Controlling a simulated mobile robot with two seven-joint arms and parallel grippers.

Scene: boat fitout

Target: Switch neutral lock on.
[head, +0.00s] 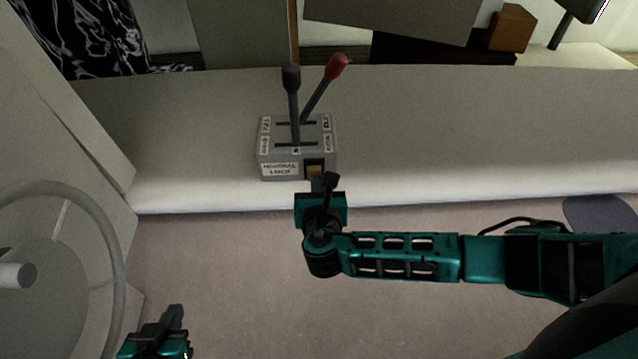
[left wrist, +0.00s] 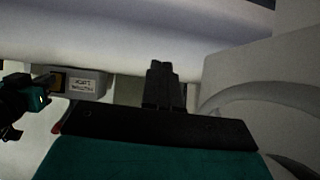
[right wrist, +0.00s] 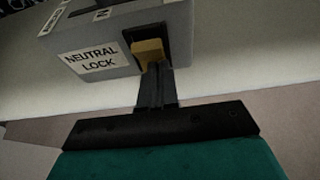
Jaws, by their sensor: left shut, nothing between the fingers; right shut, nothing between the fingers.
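The grey control box (head: 268,152) sits on the white ledge, with a black-knobbed lever (head: 292,90) and a red-knobbed lever (head: 335,68) on top. Its front carries a "NEUTRAL LOCK" label (right wrist: 91,59) and a yellow rocker switch (right wrist: 149,51) in a dark recess. My right gripper (head: 326,181) is shut and empty in front of the box. In the right wrist view its fingertips (right wrist: 155,72) are at the lower edge of the yellow switch; I cannot tell whether they touch. My left gripper (head: 175,312) is shut and empty, low at the left, far from the box.
A grey steering wheel (head: 110,240) stands at the left, close to my left gripper. The white ledge (head: 480,130) is clear to the right of the box. Carpeted floor (head: 240,270) lies below, and a brown block (head: 512,28) stands at the back right.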

